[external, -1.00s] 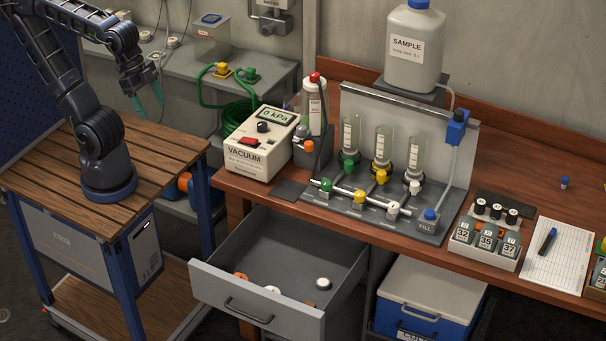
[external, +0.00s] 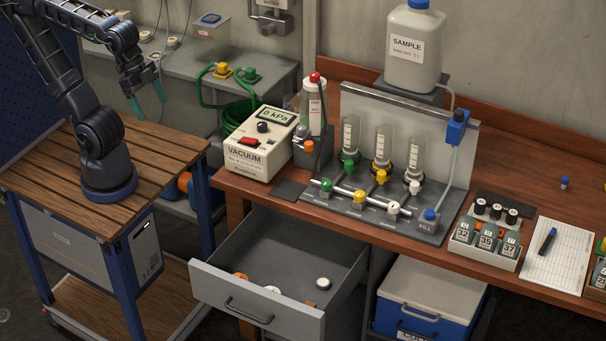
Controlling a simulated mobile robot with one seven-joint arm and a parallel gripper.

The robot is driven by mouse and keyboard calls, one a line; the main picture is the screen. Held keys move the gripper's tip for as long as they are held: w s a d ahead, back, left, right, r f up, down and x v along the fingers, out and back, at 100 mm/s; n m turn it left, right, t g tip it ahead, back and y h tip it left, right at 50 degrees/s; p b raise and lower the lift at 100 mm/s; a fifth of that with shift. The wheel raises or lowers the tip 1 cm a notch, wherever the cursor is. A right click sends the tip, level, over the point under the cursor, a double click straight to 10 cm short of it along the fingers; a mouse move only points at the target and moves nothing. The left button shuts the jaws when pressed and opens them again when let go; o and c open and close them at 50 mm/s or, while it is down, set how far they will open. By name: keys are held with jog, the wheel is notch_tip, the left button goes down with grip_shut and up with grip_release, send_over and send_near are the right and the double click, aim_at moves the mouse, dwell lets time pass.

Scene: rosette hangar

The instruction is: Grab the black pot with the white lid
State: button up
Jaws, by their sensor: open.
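A small round thing with a white top (external: 323,282) sits in the open drawer, towards its right side; it may be the black pot with the white lid, but its body is too small to make out clearly. A second white top (external: 272,290) is partly hidden behind the drawer front. My gripper (external: 147,100) hangs at the upper left, its teal fingers apart and empty. It is well up and to the left of the drawer, touching nothing.
The grey drawer (external: 258,316) stands pulled out under the wooden bench and also holds orange pieces (external: 240,277). The vacuum box (external: 260,143) and the valve rack (external: 385,205) stand on the bench above it. A blue cooler (external: 425,305) is to the right.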

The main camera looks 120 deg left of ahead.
jog(key=shift+w, duration=0.15)
jog(key=n+g+h, duration=0.5)
jog(key=n, duration=1.1)
send_over(275, 290)
jog(key=a, duration=0.2)
notch_tip(275, 290, down, 43)
jog(key=shift+n+y, duration=0.3)
jog(key=x, duration=0.5)
jog(key=shift+w+d+f, duration=0.1)
jog(key=shift+d+f, duration=0.05)
jog(key=shift+f, duration=0.2)
jog(key=shift+s+x, duration=0.1)
jog(key=shift+x, duration=1.2)
jog(key=shift+s+x, duration=0.15)
jog(key=shift+x, duration=1.15)
jog(key=shift+c, duration=0.2)
